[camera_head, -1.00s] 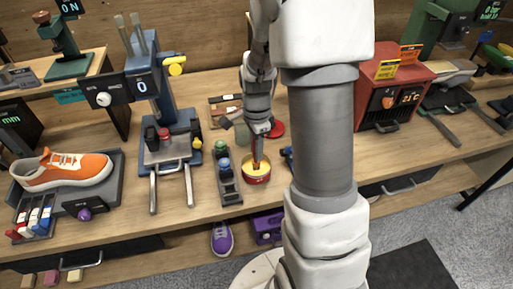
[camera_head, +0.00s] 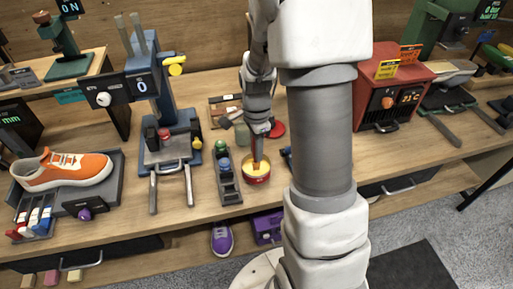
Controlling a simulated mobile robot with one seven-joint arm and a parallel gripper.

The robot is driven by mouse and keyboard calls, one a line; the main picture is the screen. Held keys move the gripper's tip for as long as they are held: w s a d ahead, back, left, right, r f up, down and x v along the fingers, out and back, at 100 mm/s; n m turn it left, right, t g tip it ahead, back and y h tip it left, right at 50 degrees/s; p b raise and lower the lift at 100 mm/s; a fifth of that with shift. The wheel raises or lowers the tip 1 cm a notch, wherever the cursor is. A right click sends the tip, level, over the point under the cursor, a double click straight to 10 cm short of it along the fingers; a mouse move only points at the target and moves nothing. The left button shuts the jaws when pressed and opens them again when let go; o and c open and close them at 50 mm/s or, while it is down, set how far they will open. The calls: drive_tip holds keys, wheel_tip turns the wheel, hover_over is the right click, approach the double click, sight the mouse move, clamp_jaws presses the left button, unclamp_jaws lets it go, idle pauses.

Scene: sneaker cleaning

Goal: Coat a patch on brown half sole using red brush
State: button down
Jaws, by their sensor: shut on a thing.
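My gripper (camera_head: 260,128) points down above a red tin of yellow stuff (camera_head: 257,178) in the middle of the bench. It is shut on the red brush (camera_head: 257,152), whose lower end is at the yellow contents of the tin. Whether the bristles dip into it is too small to tell. Flat pieces (camera_head: 222,103), one of them brown, lie in a rack behind and left of my gripper. I cannot tell whether the brown half sole is among them, and part of the bench is hidden behind my arm.
A holder with green and blue knobs (camera_head: 228,185) stands close left of the tin. Farther left are a press (camera_head: 168,150) and an orange sneaker (camera_head: 65,170) on a grey stand. A red heater box (camera_head: 392,90) stands right of my arm. A red round lid (camera_head: 277,129) lies behind the tin.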

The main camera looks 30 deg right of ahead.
drive_tip(key=shift+r+p, duration=2.7)
drive_tip(key=shift+r, duration=0.8)
drive_tip(key=shift+s, duration=0.15)
